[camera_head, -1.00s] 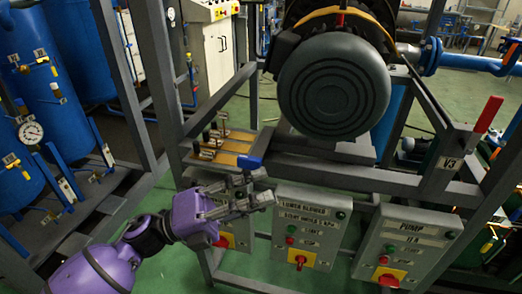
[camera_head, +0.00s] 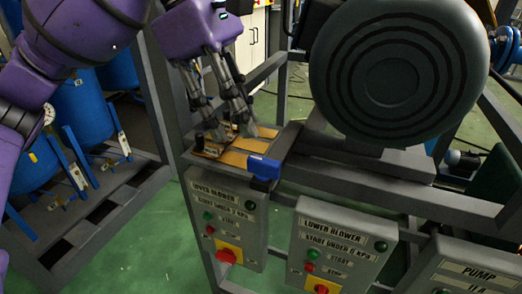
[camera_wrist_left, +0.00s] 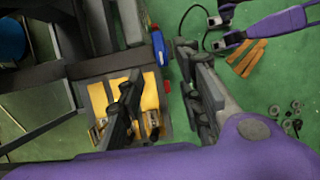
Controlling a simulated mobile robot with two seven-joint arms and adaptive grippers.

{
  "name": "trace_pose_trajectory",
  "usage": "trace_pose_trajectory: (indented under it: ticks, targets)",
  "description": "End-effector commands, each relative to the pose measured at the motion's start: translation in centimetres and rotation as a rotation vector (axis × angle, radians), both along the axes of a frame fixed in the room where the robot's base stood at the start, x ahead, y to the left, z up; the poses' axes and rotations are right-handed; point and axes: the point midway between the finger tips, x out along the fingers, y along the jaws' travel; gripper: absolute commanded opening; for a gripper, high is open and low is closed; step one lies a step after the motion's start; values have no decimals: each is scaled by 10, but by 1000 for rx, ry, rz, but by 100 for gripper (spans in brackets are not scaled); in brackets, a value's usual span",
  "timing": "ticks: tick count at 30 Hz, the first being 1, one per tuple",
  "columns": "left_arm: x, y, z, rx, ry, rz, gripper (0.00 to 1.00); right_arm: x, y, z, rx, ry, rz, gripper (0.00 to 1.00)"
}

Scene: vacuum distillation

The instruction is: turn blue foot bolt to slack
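The blue bolt handle (camera_head: 264,167) lies at the front edge of the grey frame, beside the yellow plates (camera_head: 236,158). In the left wrist view the blue piece (camera_wrist_left: 159,48) shows past the fingers, at the end of the yellow plates. My left gripper (camera_head: 232,134) points down over the yellow plates, left of and behind the blue piece. Its fingers are apart with nothing between them. In the left wrist view the open left gripper (camera_wrist_left: 158,75) has one finger over the yellow plates. I cannot see contact with the blue piece.
The big dark motor (camera_head: 394,82) stands close on the right. Below the frame hang the upper blower box (camera_head: 226,215), the lower blower box (camera_head: 338,250) and the pump box (camera_head: 470,270). Small upright posts stand on the plates. Blue tanks (camera_head: 87,113) are at left.

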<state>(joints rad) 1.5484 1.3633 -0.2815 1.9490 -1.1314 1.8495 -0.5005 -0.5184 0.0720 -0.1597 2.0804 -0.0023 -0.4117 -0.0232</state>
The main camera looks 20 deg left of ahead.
Motion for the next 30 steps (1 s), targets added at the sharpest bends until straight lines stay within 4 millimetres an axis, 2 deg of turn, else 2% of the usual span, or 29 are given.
trace_pose_trajectory:
  ticks: [6, 12, 23, 30]
  targets:
    - [-2, -14, -35, -2, 8, -2, 33, -4, -1, -4, -1, 9, -2, 40]
    - [-2, -24, -58, -4, 6, -2, 33, -4, -1, -4, -1, 9, -2, 40]
    - [-1, -27, -64, -5, 4, -1, 33, -2, 0, -3, 1, 4, -2, 40]
    - [-2, -27, -64, -5, 4, -1, 4, -2, 1, -3, 2, 4, -1, 40]
